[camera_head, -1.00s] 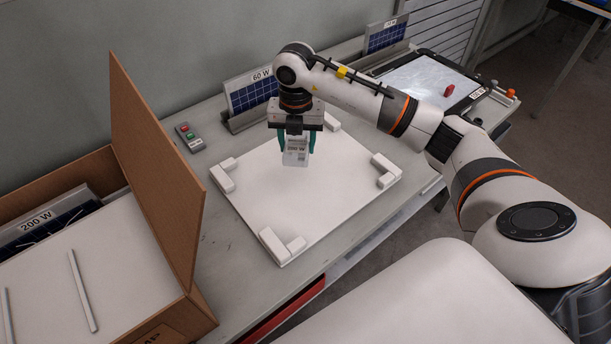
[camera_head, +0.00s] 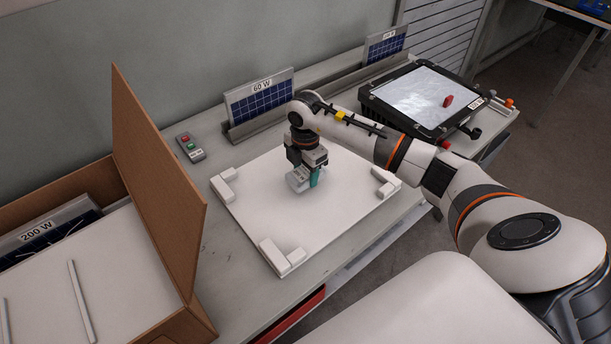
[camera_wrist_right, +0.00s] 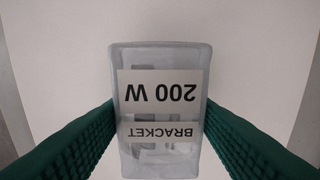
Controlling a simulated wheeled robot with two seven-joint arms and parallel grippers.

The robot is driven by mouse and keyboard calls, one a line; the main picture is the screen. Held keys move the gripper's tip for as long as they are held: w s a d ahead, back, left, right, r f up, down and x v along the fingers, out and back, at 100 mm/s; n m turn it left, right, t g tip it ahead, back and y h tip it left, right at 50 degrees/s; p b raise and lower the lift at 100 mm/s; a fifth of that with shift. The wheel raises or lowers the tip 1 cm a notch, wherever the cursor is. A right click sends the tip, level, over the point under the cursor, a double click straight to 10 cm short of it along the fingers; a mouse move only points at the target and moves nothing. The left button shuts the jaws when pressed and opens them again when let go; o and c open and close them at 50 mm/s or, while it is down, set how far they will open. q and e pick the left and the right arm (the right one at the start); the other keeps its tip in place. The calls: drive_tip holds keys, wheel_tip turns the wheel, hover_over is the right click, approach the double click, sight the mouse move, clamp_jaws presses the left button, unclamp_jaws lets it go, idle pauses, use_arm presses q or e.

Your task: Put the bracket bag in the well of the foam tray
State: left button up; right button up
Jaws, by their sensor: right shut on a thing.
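The bracket bag (camera_head: 297,181) is a small clear bag with grey parts inside. Its white label reads "200 W" and "BRACKET", upside down in the right wrist view (camera_wrist_right: 160,95). My right gripper (camera_head: 308,180) is shut on the bag, with a green finger on each side of it. It holds the bag over the middle of the white foam tray (camera_head: 262,212), which has raised white blocks at its corners. The gripper hides part of the tray, and I cannot make out a well or tell whether the bag touches the tray. My left gripper is not in view.
An open cardboard box (camera_head: 160,190) with a "200 W" panel (camera_head: 45,225) stands at the left. A button box (camera_head: 190,146) and a "60 W" panel (camera_head: 260,96) are behind the tray. A black-framed bright panel (camera_head: 415,98) with a red object (camera_head: 448,101) lies at the back right.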

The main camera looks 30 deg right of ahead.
sight(305, 171)
drive_tip(key=shift+f, duration=1.2)
drive_tip(key=shift+f, duration=0.15)
drive_tip(key=o, duration=1)
drive_tip(key=shift+o, duration=0.2)
wheel_tip(305, 171, up, 12)
drive_tip(key=shift+r+b, duration=0.2)
drive_tip(key=shift+b, duration=0.35)
